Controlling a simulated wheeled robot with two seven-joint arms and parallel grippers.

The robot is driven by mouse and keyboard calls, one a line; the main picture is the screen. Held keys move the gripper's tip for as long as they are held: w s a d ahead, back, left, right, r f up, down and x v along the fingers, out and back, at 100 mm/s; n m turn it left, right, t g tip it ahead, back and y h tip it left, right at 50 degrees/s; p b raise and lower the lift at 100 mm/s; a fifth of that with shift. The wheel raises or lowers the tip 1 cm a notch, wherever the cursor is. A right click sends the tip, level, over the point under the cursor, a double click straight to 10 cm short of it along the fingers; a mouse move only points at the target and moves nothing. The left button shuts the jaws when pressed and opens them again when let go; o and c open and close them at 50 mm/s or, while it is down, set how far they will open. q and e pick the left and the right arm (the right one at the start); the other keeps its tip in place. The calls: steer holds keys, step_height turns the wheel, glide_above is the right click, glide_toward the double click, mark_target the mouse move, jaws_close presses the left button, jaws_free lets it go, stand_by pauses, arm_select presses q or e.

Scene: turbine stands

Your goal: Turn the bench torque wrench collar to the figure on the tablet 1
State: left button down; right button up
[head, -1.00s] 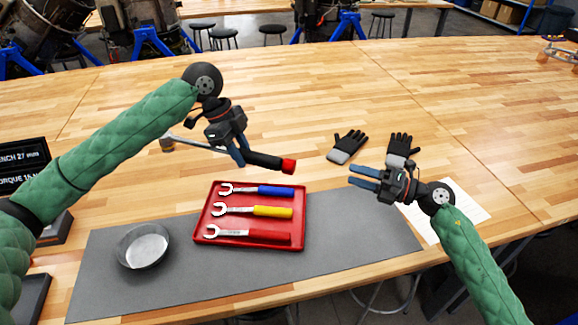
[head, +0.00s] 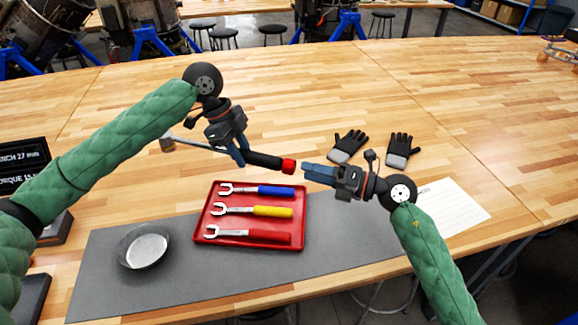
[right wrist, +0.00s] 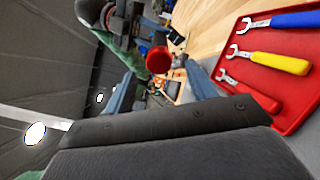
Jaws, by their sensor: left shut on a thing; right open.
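The torque wrench (head: 265,160) has a black handle and a red collar (head: 289,166) at its right end. My left gripper (head: 240,158) is shut on the wrench handle and holds it above the table. My right gripper (head: 306,171) is open, its blue fingers pointing left at the collar, close to it; I cannot tell whether they touch. In the right wrist view the red collar (right wrist: 158,60) shows ahead, between the two fingers.
A red tray (head: 199,236) with blue, yellow and red wrenches lies on the grey mat (head: 340,240). A round metal dish (head: 143,247) is on the mat's left. Black-and-grey gloves (head: 347,146) and a paper sheet (head: 455,205) lie right. The table behind is clear.

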mark_target(295, 168)
steer(key=shift+x, duration=1.75)
steer(key=shift+r, duration=0.1)
steer(key=c, duration=1.1)
steer(key=n, duration=0.4)
steer(key=shift+n, duration=0.4)
steer(key=o, duration=1.3)
steer(key=shift+o, duration=0.2)
steer(key=shift+d, duration=0.15)
